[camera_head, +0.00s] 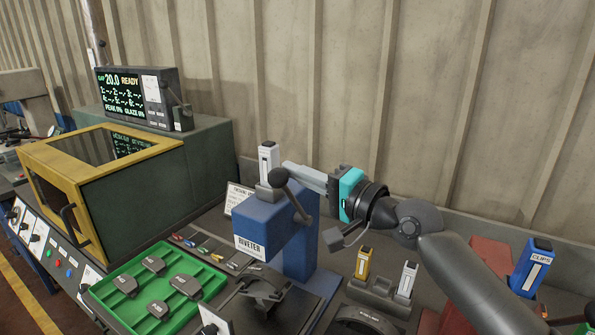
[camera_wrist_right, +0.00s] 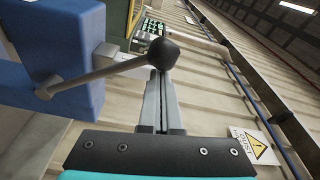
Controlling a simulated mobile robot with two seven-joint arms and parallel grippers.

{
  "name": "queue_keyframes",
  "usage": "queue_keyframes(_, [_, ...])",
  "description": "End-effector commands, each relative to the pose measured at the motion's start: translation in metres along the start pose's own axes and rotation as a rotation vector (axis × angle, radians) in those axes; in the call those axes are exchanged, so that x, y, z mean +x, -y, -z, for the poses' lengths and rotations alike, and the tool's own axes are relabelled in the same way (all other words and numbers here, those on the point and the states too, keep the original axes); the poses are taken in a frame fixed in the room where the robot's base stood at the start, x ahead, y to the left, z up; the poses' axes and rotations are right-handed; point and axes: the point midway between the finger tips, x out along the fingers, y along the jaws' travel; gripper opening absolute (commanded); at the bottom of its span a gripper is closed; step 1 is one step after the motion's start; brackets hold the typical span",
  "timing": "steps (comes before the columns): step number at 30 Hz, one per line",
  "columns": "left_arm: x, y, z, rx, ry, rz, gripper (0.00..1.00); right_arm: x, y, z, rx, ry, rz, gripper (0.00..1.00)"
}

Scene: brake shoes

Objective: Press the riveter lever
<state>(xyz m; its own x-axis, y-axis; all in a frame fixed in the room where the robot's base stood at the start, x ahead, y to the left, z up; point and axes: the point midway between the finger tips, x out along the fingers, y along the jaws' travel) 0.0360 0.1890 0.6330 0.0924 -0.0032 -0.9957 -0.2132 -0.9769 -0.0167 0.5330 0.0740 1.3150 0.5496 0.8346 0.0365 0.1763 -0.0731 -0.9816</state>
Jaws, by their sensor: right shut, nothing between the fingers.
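The blue riveter (camera_head: 268,222) stands on the bench in the middle of the head view, with a "RIVETER" label on its front. Its lever, a grey rod with a black ball knob (camera_head: 278,177), slants up to the left across the riveter's side. The lever's knob (camera_wrist_right: 163,53) and rod also show in the right wrist view. My right gripper (camera_head: 287,168) is shut and empty. Its fingertips (camera_wrist_right: 163,72) are right at the knob and overlap it in view; I cannot tell whether they touch. My left gripper is not in view.
A green tray (camera_head: 103,290) with several brake shoes lies at the front left. A yellow-fronted machine (camera_head: 100,200) with a "READY" display (camera_head: 123,95) stands behind it. Dark fixtures lie before the riveter. A blue clips box (camera_head: 531,267) stands at the right.

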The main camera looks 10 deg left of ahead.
Motion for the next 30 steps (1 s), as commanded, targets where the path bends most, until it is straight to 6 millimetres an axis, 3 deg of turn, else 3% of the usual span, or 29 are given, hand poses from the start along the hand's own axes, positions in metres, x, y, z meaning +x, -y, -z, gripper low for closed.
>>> queue_keyframes(19, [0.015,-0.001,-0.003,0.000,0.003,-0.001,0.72,-0.006,-0.014,-0.030,-0.163,0.003,0.032,0.00])
queue_keyframes(30, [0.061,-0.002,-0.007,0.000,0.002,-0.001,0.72,-0.015,-0.053,-0.078,-0.484,0.004,0.095,0.00])
